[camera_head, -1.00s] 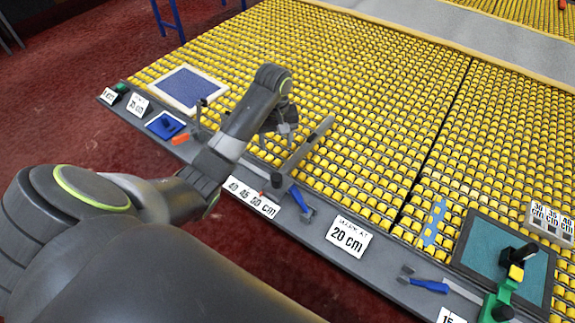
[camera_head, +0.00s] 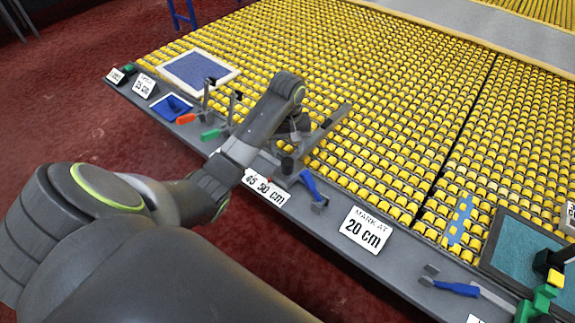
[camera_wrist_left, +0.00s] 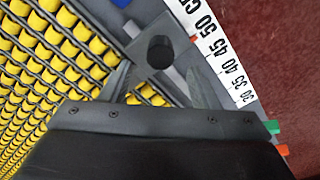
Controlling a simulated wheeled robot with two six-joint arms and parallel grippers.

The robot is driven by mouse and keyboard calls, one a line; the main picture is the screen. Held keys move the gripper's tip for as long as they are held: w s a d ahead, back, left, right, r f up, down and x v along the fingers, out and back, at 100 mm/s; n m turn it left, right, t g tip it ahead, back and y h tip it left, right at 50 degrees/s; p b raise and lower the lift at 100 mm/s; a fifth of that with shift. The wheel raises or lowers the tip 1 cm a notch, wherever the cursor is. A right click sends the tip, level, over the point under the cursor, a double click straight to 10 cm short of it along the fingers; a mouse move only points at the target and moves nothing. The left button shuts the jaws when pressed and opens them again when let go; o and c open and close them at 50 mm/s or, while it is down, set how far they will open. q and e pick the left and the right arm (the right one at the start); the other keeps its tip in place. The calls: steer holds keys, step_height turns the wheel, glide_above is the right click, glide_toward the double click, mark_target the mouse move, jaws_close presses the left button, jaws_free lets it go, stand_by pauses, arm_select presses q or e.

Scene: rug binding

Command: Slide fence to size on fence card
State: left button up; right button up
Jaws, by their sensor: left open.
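The fence is a long grey bar (camera_head: 328,128) on the bench edge, with a dark round knob (camera_head: 287,165) at its near end. In the left wrist view its grey block with the round knob (camera_wrist_left: 160,50) shows close up, beside the white scale (camera_wrist_left: 222,62). A small red pointer lies near the 50 mark. My left gripper (camera_head: 294,128) is above the bar; in the wrist view its open fingers (camera_wrist_left: 160,84) are spread either side of the bar, near the knob block. Contact cannot be told. A card reading "MARK AT 20 cm" (camera_head: 366,230) stands right of the scale. My right gripper is out of view.
A blue-handled tool (camera_head: 313,187) lies just right of the fence. Another blue-handled tool (camera_head: 455,288) lies front right. Yellow roller beds (camera_head: 400,120) fill the back.

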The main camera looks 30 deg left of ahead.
mark_target(287, 161)
arm_select(q)
steer(key=shift+f+p, duration=0.35)
steer(key=shift+f, duration=2.8)
steer(key=shift+a, duration=0.1)
jaws_close()
